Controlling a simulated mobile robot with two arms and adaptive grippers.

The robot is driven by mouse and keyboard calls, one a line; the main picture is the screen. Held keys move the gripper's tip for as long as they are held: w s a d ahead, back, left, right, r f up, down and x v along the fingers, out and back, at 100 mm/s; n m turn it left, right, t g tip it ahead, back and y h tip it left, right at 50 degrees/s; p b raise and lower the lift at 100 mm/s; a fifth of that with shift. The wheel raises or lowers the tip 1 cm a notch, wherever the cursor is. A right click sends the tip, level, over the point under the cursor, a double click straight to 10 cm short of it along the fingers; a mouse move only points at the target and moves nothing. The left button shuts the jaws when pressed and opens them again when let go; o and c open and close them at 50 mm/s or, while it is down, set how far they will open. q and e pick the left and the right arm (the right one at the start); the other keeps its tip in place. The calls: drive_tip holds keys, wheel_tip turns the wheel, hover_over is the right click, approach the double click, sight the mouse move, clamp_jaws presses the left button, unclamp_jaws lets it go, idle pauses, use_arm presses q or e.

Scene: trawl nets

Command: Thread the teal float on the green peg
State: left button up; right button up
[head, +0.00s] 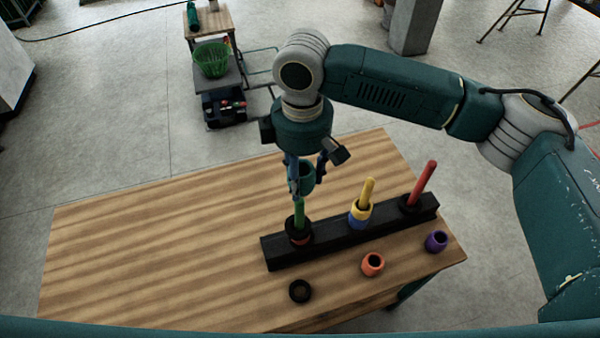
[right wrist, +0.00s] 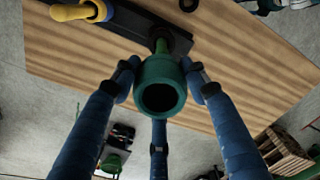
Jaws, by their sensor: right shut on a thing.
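My right gripper (head: 308,186) is shut on the teal float (head: 304,175), holding it upright above the green peg (head: 299,212). In the right wrist view the teal float (right wrist: 149,72) sits between the blue fingers, its hole dark. The green peg (right wrist: 161,45) shows just beyond it. The peg's tip is hidden, so I cannot tell whether it has entered the float. A black ring and a reddish one sit low around this peg. My left gripper is not in view.
The black rack (head: 330,242) also carries a yellow peg (head: 368,190) with yellow and blue floats, and a red peg (head: 424,182). Orange (head: 372,265), purple (head: 436,242) and black (head: 300,291) floats lie in front. The wooden table (head: 150,240) is clear on the left.

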drive_tip(key=shift+s+a+f, duration=0.1)
drive_tip(key=shift+a+f, duration=0.1)
drive_tip(key=shift+f, duration=0.4)
drive_tip(key=shift+a+f+b, duration=0.1)
drive_tip(key=shift+f+b, duration=0.6)
drive_tip(key=shift+b, duration=0.15)
drive_tip(key=shift+f+b, duration=0.75)
drive_tip(key=shift+b, duration=0.1)
drive_tip(key=shift+f, duration=0.2)
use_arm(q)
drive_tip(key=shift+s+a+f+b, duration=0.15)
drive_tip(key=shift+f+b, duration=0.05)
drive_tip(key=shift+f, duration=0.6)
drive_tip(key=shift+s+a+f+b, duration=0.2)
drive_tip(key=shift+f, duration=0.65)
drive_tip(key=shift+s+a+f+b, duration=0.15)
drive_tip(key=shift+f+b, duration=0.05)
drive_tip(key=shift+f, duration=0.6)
use_arm(e)
drive_tip(key=shift+f, duration=2.45)
drive_tip(key=o, duration=1.2)
